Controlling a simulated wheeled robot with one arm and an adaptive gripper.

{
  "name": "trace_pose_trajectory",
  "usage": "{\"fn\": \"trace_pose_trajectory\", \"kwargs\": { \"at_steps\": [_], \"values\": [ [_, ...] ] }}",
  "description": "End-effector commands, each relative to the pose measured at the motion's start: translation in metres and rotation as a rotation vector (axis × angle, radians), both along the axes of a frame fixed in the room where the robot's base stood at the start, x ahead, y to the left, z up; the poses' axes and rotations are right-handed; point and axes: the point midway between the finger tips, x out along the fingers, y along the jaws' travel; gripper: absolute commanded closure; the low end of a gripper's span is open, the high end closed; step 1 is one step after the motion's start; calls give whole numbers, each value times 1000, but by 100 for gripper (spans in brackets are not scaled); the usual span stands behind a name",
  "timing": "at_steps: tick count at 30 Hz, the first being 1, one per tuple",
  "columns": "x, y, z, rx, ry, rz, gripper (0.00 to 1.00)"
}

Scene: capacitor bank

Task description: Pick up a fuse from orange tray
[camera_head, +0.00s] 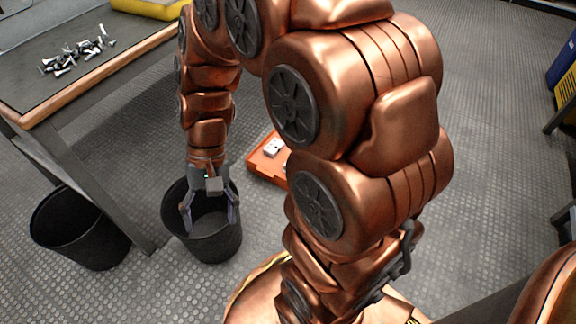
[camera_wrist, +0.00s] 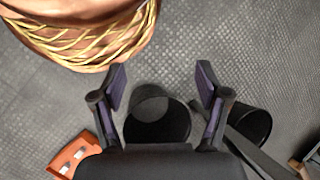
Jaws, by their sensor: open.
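The orange tray (camera_head: 262,170) lies on the floor in the middle of the head view, partly hidden behind my arm. A small whitish piece (camera_head: 273,147), perhaps a fuse, lies in it, with a bit of another beside my arm. In the wrist view the tray (camera_wrist: 96,148) is at the lower left, partly cut off by the gripper body, with small pale pieces (camera_wrist: 80,154) in it. My gripper (camera_head: 209,212) is open and empty, pointing down over a black bin, to the left of the tray. Its spread fingers also show in the wrist view (camera_wrist: 162,82).
The black bin (camera_head: 222,245) stands below my gripper. A second black bin (camera_head: 75,235) is at the left, beside a table (camera_head: 60,92) with loose bolts and a yellow tray (camera_head: 150,8). Textured floor (camera_head: 500,150) is clear at the right.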

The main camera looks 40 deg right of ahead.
Motion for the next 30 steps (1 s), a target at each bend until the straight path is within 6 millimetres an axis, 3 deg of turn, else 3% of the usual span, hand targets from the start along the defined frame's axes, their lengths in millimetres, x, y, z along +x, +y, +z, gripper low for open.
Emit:
{"fn": "trace_pose_trajectory", "kwargs": {
  "at_steps": [7,14,23,30],
  "values": [
    [68,-4,-21,121,48,-231,25],
    [131,-21,-45,232,87,-449,25],
    [207,-69,-86,368,128,-743,25],
    [257,-124,-129,475,162,-985,25]
  ]
}}
